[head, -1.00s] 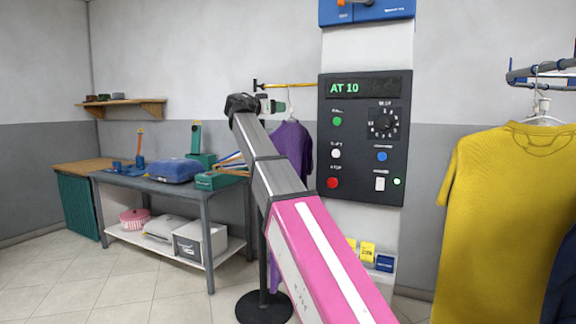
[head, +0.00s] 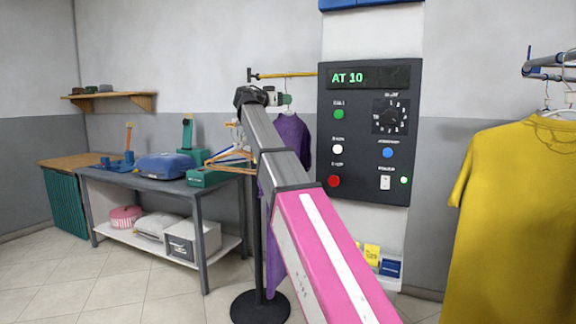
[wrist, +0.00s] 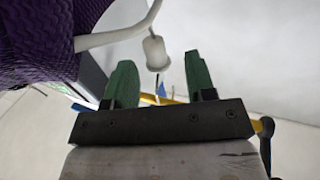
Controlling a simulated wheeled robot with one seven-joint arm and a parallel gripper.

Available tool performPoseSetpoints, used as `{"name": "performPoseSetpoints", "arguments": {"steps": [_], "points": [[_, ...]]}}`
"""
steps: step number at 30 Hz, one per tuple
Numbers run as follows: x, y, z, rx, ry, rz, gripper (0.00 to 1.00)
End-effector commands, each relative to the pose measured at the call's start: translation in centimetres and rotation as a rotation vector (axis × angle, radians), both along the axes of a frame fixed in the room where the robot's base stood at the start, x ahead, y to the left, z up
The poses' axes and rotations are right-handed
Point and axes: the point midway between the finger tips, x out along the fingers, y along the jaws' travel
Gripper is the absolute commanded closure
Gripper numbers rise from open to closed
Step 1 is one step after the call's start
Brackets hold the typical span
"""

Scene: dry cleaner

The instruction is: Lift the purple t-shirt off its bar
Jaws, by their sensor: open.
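The purple t-shirt (head: 291,138) hangs on a white hanger from the yellow bar (head: 290,75), partly behind my arm in the head view. My gripper (head: 275,98), with green fingers, is at the hanger's height beside its top. In the wrist view the open fingers (wrist: 160,75) point toward the hanger's white neck (wrist: 155,52), which appears between the fingertips; I cannot tell whether it is within their reach. The purple cloth (wrist: 38,42) fills the upper left there, and the yellow bar shows behind the fingers. Nothing is held.
A dark control panel (head: 368,132) reading "AT 10" is right of the shirt. A yellow t-shirt (head: 508,210) hangs at the far right. A grey table (head: 150,184) with a blue folded bundle (head: 168,166) and hangers stands left. A black stand base (head: 260,307) is on the floor below.

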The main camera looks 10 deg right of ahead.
Motion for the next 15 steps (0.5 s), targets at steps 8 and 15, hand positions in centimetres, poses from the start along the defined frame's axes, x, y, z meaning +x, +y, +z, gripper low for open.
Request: {"name": "performPoseSetpoints", "arguments": {"steps": [8,15], "points": [[1.9,-3.2,-0.3,0.0,0.0,-0.002,0.5],[2.4,-4.1,-0.4,0.0,0.0,0.0,0.5]]}}
